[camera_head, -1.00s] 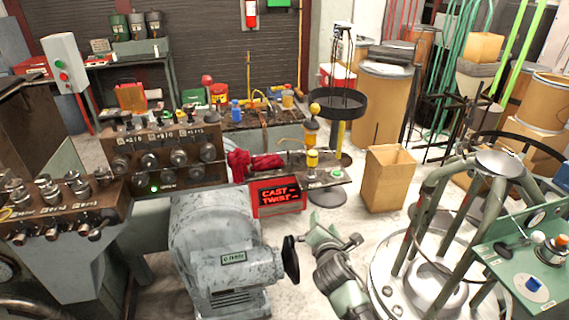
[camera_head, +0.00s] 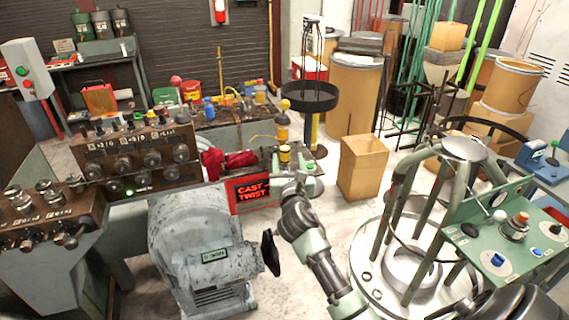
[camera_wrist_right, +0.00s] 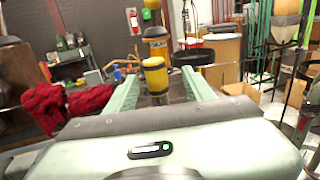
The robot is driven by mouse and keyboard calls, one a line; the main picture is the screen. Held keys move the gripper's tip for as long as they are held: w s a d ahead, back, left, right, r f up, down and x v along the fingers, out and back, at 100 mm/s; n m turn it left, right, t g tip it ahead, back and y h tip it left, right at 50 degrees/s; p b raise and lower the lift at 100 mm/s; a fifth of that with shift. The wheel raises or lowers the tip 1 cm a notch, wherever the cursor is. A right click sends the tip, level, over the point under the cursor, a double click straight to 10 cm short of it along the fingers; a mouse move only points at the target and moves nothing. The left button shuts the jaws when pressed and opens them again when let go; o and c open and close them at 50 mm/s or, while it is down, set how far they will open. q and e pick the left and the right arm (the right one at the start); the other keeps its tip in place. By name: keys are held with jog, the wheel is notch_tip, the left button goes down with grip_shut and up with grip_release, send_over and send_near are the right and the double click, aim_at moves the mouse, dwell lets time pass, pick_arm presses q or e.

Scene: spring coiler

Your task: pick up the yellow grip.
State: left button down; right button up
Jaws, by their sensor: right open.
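The yellow grip (camera_head: 285,154) is a short upright yellow cylinder with a dark band, on the bench end just behind the red CAST TWIST sign. In the right wrist view the yellow grip (camera_wrist_right: 155,76) stands between the two pale green fingers, with a gap visible on both sides. My right gripper (camera_head: 292,182) is open and reaches in from the front, close to the grip. In its wrist view the right gripper (camera_wrist_right: 162,88) points at the grip; whether the tips reach beside it is hard to tell. My left gripper is not in view.
A taller yellow-and-dark post with a ball top (camera_head: 283,122) stands right behind the grip. A red cloth (camera_head: 228,160) lies to its left. A grey motor housing (camera_head: 200,245) is in front. A cardboard box (camera_head: 362,168) stands at right, and a round black tray (camera_head: 310,97) behind.

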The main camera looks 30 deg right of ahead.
aim_at(284, 148)
jog(key=shift+x, duration=0.85)
jog(key=x, duration=0.2)
jog(key=p+x, duration=0.1)
jog(key=x, duration=0.1)
jog(key=shift+w+a, duration=0.2)
jog(key=shift+a, duration=0.05)
jog(key=shift+w+d+f, duration=0.1)
jog(key=shift+w+d, duration=0.1)
jog(key=shift+w, duration=0.25)
grip_shut()
